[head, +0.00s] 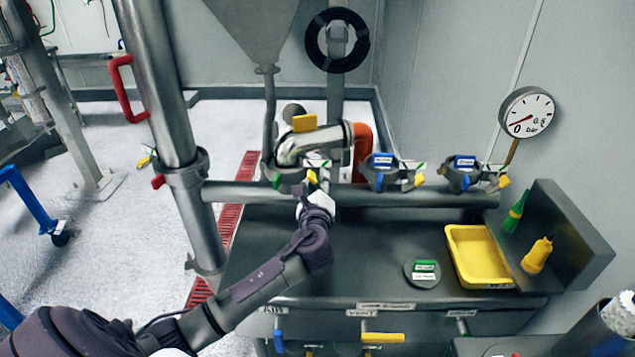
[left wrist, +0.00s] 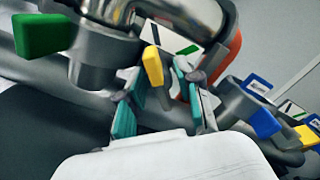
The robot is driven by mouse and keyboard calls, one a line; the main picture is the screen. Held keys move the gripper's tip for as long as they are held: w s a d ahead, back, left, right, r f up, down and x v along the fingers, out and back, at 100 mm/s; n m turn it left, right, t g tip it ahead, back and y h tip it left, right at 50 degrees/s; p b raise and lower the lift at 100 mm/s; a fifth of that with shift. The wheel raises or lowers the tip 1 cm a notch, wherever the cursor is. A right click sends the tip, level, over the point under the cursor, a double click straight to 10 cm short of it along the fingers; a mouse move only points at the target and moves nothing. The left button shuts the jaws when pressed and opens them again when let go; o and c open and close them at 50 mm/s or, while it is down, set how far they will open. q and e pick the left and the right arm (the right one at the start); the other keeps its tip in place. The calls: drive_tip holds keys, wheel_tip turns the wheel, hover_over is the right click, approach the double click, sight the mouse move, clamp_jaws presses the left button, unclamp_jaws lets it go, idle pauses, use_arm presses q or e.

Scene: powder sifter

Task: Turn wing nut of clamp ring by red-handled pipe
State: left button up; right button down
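The pipe with the red handle (head: 122,90) is the steel upright pipe (head: 160,80) at the left of the head view. A grey clamp ring (head: 187,168) sits around it, with small yellow and red parts at its left side. My left gripper (head: 313,182) is away from it, at the bent steel pipe (head: 313,143) in the middle. In the left wrist view its teal fingers (left wrist: 162,92) are apart, on either side of a yellow wing nut (left wrist: 153,66). I cannot tell whether they touch it. The right gripper is not in view.
A horizontal pipe (head: 345,194) runs behind the dark bench (head: 350,245). Two blue-labelled clamps (head: 382,172) and (head: 463,175) stand to the right. A yellow tray (head: 488,284) and a round green-labelled piece (head: 423,273) lie on the bench. A pressure gauge (head: 526,112) is at the right.

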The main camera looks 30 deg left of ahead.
use_arm(q)
drive_tip(key=v, duration=1.2)
drive_tip(key=shift+s, duration=0.1)
